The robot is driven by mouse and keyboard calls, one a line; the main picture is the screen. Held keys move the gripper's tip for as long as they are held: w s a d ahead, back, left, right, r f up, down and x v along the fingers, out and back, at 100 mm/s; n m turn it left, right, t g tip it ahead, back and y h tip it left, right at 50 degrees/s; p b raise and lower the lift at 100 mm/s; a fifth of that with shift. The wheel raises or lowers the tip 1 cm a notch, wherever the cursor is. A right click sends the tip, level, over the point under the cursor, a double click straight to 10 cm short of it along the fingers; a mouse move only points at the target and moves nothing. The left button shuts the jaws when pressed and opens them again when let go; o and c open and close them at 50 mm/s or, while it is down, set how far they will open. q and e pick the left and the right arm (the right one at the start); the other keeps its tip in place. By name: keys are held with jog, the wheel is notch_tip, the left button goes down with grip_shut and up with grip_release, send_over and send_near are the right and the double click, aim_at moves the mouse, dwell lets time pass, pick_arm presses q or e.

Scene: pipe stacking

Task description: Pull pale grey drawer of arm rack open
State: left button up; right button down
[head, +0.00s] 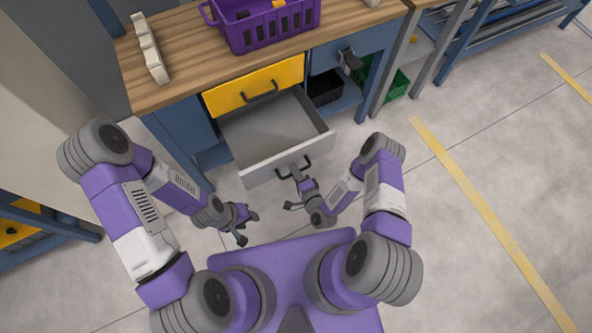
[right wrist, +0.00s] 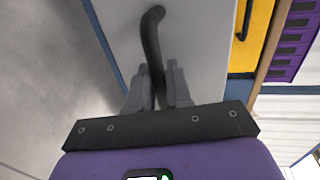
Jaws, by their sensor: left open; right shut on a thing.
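The pale grey drawer (head: 262,132) stands pulled out of the workbench, below a shut yellow drawer (head: 254,86). Its inside shows and looks empty. Its dark bar handle (head: 301,169) is on the front panel. My right gripper (head: 294,184) is at this handle. In the right wrist view the fingers of my right gripper (right wrist: 157,90) are shut on the dark handle (right wrist: 152,40), one on each side. My left gripper (head: 249,228) is open and empty, left of the drawer and in front of the bench.
A purple basket (head: 264,28) and a pale notched block (head: 149,48) are on the wooden bench top (head: 185,50). A black bin (head: 325,89) and a green bin (head: 398,85) are to the right below. The floor to the right is clear.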

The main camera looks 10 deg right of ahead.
jog(key=c, duration=1.2)
grip_release()
jog(key=shift+c, duration=0.2)
jog(key=p+v, duration=0.2)
jog(key=v, duration=0.5)
jog(key=shift+s, duration=0.3)
jog(key=shift+w+d, duration=0.1)
jog(key=s+a+r+n+g+p, duration=0.1)
jog(key=s+r+n+g, duration=0.7)
jog(key=n+g, duration=0.4)
jog(key=r+g, duration=0.1)
jog(key=g, duration=0.1)
jog(key=shift+s+a+g+p, duration=0.25)
jog(key=shift+s+g+p, duration=0.05)
jog(key=shift+s+p, duration=0.1)
